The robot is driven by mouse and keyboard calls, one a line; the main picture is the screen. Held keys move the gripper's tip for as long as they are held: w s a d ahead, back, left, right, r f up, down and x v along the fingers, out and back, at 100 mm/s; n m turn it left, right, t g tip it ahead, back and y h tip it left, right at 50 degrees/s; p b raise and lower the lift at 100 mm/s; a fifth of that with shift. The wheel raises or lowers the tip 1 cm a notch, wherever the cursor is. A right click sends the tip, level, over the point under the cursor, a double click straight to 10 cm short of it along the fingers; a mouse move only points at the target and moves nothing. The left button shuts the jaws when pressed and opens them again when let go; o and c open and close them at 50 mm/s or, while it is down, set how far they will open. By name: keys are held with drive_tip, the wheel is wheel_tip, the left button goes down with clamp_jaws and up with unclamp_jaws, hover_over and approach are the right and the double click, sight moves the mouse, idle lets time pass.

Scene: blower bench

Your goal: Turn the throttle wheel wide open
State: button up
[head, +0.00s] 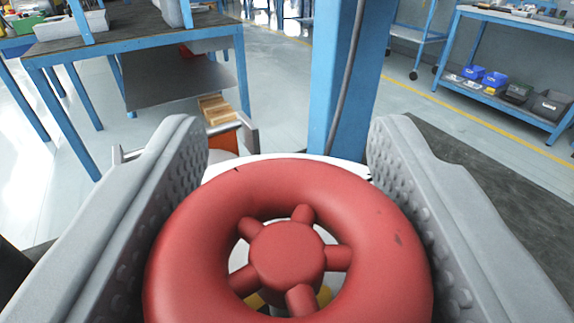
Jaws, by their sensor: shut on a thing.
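The red throttle wheel (288,252) fills the lower middle of the head view. It has a thick round rim, a round hub and several short spokes, with small dark scuffs on the rim. My gripper (288,150) has one grey, dimpled finger on each side of the wheel and is shut on its rim. The fingertips reach past the wheel's far edge. The lower part of the rim is cut off by the picture's edge. A white part with yellow and dark marks shows below the wheel, mostly hidden by it.
A blue post (343,80) with a dark cable stands just behind the wheel. A blue-legged workbench (130,45) stands at the back left, and a blue shelf unit (515,105) with bins at the back right. A wooden block (216,110) sits beyond the left finger.

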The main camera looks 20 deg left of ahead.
drive_tip(key=shift+a+r+n+g+y, duration=0.1)
drive_tip(key=shift+n+g+y, duration=0.4)
drive_tip(key=shift+n+y, duration=0.3)
drive_tip(key=o, duration=1)
drive_tip(key=shift+s, duration=0.15)
drive_tip(key=v, duration=1.7)
drive_tip(key=shift+d, duration=0.2)
